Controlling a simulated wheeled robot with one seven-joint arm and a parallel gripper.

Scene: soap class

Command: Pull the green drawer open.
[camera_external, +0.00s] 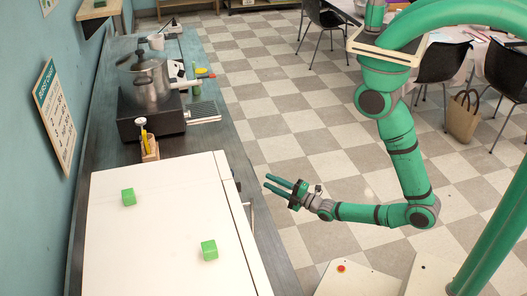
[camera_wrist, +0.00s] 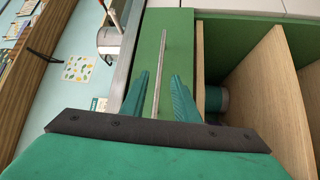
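The green drawer front (camera_wrist: 180,40) shows in the wrist view, with a long thin metal bar handle (camera_wrist: 162,62) running along it. My gripper (camera_wrist: 160,76) is open, with one green finger on each side of the bar in this view. I cannot tell whether the fingers reach around the bar or are still short of it; no contact shows. In the external view my gripper (camera_external: 267,182) is open and empty, its fingers pointing left toward the counter side. The drawer front is hidden there.
In the wrist view, wooden panels (camera_wrist: 235,80) divide open compartments beside the drawer, one holding a teal cylinder (camera_wrist: 215,99).

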